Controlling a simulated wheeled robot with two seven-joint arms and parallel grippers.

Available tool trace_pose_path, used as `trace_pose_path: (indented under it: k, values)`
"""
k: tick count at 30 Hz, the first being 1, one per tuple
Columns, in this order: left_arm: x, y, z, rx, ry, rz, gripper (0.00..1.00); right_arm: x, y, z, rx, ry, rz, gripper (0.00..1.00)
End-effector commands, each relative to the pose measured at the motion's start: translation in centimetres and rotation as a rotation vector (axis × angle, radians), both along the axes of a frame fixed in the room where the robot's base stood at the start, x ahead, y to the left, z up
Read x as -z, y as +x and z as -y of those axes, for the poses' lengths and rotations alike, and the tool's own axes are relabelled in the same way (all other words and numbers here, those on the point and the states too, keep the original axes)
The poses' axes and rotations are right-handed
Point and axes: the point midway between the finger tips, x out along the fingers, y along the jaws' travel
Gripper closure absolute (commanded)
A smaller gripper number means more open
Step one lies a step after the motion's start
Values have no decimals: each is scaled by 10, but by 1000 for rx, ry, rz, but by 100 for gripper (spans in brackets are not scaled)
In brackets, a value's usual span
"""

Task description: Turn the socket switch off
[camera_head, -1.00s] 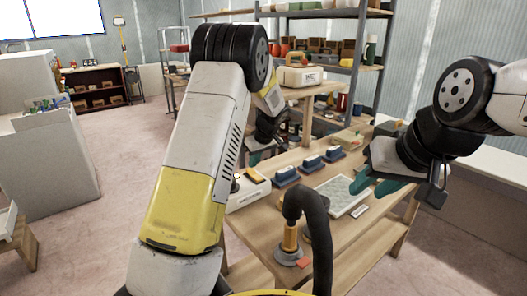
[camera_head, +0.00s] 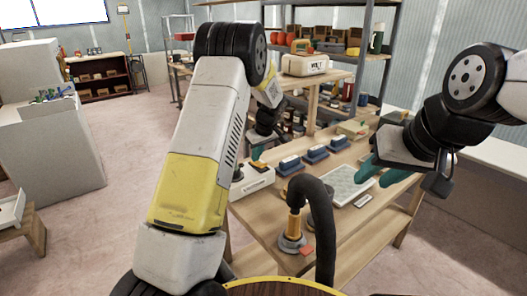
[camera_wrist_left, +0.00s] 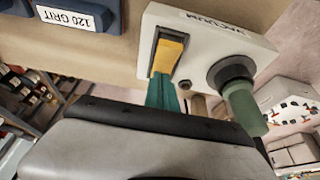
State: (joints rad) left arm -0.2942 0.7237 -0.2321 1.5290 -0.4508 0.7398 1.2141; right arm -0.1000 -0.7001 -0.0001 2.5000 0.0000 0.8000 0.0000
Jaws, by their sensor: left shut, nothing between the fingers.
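The socket box, white and labelled VACUUM (camera_wrist_left: 212,50), sits at the table's edge in the left wrist view. Its yellow rocker switch (camera_wrist_left: 167,57) is set in a dark frame. A grey-green plug (camera_wrist_left: 243,105) sits in the round socket beside it. My left gripper (camera_wrist_left: 163,92) is shut and empty, its teal fingertips at the near end of the rocker; whether they touch it I cannot tell. In the head view the white box (camera_head: 252,184) is partly behind my left arm, with the left gripper (camera_head: 257,153) just above it. My right gripper (camera_head: 384,172) is open and empty over the table.
Blue sanding blocks (camera_head: 315,153) stand in a row behind the box. A sander (camera_head: 292,236) with a black hose (camera_head: 321,215) stands at the near table side. A perforated pale sheet (camera_head: 350,187) lies on the wooden table (camera_head: 345,228). Open floor lies left.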

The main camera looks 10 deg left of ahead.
Motion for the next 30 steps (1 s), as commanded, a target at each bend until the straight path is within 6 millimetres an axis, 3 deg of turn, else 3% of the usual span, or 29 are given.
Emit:
trace_pose_path:
  k: [23,30]
  values:
    - [-4,-11,11,-1,1,2,100,0,0,0,0,0,0,64]
    - [-30,-17,19,1,0,5,100,0,0,0,0,0,0,64]
